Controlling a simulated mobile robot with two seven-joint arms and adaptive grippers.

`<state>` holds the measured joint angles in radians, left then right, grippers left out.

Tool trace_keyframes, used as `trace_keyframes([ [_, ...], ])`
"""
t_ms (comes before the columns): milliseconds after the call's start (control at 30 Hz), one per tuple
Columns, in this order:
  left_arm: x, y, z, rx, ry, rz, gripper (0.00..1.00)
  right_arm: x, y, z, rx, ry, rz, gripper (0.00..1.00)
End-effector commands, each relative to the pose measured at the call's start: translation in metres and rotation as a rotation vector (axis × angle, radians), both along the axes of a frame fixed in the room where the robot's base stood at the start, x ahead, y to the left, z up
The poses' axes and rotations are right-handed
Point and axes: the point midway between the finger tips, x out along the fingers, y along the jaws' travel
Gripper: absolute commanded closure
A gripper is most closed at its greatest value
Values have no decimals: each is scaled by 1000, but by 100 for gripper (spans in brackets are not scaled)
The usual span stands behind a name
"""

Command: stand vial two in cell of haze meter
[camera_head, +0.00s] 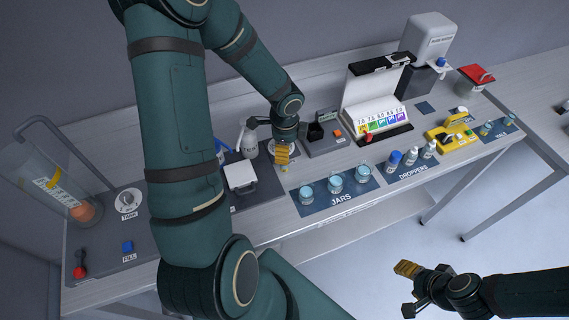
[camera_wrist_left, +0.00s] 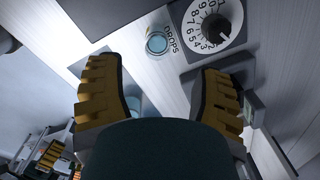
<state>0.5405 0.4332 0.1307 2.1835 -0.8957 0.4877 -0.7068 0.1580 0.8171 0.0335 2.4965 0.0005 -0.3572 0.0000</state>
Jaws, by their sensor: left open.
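Jars (camera_head: 335,184) stand on a blue mat in front of the device, with dropper bottles (camera_head: 411,157) to their right. A colour chart stand (camera_head: 378,105) rises behind. A yellow instrument (camera_head: 451,137) stands farther right. A numbered dial (camera_wrist_left: 214,25) shows in the left wrist view.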

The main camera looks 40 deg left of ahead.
Motion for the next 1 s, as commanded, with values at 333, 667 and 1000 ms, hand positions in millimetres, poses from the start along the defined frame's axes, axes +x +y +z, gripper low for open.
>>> trace_keyframes([
  [333,-2,2,-45,0,1,-1,34,0,0,-8,0,-1,-1,46],
  [667,-2,2,-51,0,-2,0,34,0,0,-8,-1,0,-2,46],
  [1000,-2,2,-51,0,-2,0,100,0,0,-9,-1,0,-1,46],
])
